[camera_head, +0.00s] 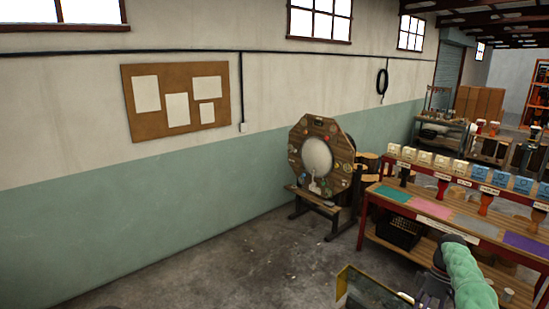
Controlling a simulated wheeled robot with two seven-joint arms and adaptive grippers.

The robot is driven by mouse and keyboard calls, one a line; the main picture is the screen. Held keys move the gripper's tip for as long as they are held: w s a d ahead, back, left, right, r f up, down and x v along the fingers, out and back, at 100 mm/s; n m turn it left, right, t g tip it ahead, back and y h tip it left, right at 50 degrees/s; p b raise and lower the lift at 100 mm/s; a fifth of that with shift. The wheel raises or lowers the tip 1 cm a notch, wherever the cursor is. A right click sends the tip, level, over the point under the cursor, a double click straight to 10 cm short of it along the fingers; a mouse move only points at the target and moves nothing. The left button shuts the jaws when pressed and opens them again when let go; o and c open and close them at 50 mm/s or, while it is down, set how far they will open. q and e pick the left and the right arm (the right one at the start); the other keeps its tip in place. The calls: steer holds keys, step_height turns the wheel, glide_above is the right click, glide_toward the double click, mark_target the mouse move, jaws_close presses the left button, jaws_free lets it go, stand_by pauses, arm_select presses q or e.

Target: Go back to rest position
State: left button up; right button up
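A mint-green ribbed arm part comes up from the bottom right, in front of the workbench. Dark grey mechanical parts (432,286) show just left of it and are cut by the bottom edge. They may be my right gripper, but fingers and any held thing cannot be made out. My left gripper is not in view. Several goblet drums (487,202) with coloured bodies stand along the back of the red-framed workbench (440,228), near cream and blue blocks. Teal, pink, grey and purple mats lie on its top.
A round wooden board (342,143) with a pale disc stands on a dark stand by the wall. A yellow-edged container (368,288) sits at bottom centre. A black crate (398,231) is under the workbench. The concrete floor (240,265) at left and centre is clear.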

steer(key=s+a+f+m+t+b, duration=0.1)
steer(key=a+f+b, duration=0.3)
steer(key=a+f, duration=0.55)
steer(key=s+a+f+m+b, duration=0.15)
steer(key=a+f+b, duration=0.25)
steer(key=f, duration=1.1)
steer(key=s+a+f+m+t+b, duration=0.15)
steer(key=a+f+b, duration=0.35)
steer(key=f, duration=0.7)
steer(key=s+a+f+m+b, duration=0.3)
steer(key=s+a+f+b, duration=0.2)
steer(key=s+a+f, duration=0.55)
steer(key=s+a+f+m+b, duration=0.1)
steer(key=s+a+f+b, duration=0.1)
steer(key=s, duration=0.5)
steer(key=s+a+f+m+t+b, duration=0.1)
steer(key=s+a+f+m+b, duration=0.1)
steer(key=s, duration=0.4)
steer(key=shift+s+a+f+b, duration=0.35)
steer(key=shift+a+b, duration=0.55)
steer(key=shift+a, duration=0.35)
steer(key=shift+c, duration=0.9)
steer(key=shift+s, duration=0.15)
